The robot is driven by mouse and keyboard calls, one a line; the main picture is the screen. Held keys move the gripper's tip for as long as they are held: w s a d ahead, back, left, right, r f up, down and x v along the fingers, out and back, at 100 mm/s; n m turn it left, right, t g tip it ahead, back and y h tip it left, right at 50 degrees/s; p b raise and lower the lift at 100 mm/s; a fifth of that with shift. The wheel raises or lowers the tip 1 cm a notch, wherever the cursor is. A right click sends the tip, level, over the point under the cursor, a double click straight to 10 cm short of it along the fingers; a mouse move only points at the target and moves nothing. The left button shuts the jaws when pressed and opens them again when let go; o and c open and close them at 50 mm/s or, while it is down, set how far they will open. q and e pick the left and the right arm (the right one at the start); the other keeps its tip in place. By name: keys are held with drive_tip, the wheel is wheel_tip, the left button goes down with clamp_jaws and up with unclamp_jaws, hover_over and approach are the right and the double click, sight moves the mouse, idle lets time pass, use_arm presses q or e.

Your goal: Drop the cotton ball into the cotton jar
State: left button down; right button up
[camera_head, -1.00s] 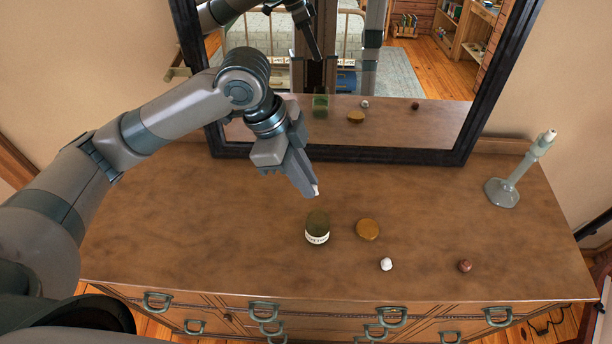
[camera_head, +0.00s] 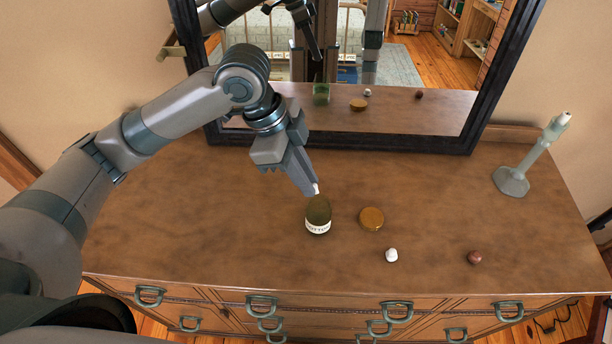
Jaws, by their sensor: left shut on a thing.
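The cotton jar (camera_head: 318,226) is a small dark olive jar with a white label, upright on the dresser. My left gripper (camera_head: 314,189) points down from the upper left, its tips just above and behind the jar's top in the picture. It is shut on a small white thing, the cotton ball (camera_head: 317,188), mostly hidden by the fingers. A round amber-brown lid (camera_head: 371,218) lies flat to the right of the jar. The jar's inside is hard to make out. My right gripper is not in view.
A second small white ball (camera_head: 391,255) and a reddish-brown ball (camera_head: 474,257) lie near the dresser's front. A grey-green stand (camera_head: 512,181) rises at the right. A dark-framed mirror (camera_head: 370,143) stands behind. The wooden dresser top (camera_head: 200,225) is clear on the left.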

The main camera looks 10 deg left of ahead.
use_arm(q)
drive_tip(key=c, duration=1.7)
unclamp_jaws()
drive_tip(key=shift+o, duration=0.2)
drive_tip(key=shift+r, duration=0.1)
drive_tip(key=b+v, duration=0.4)
drive_tip(key=v, duration=1.3)
drive_tip(key=shift+r, duration=0.15)
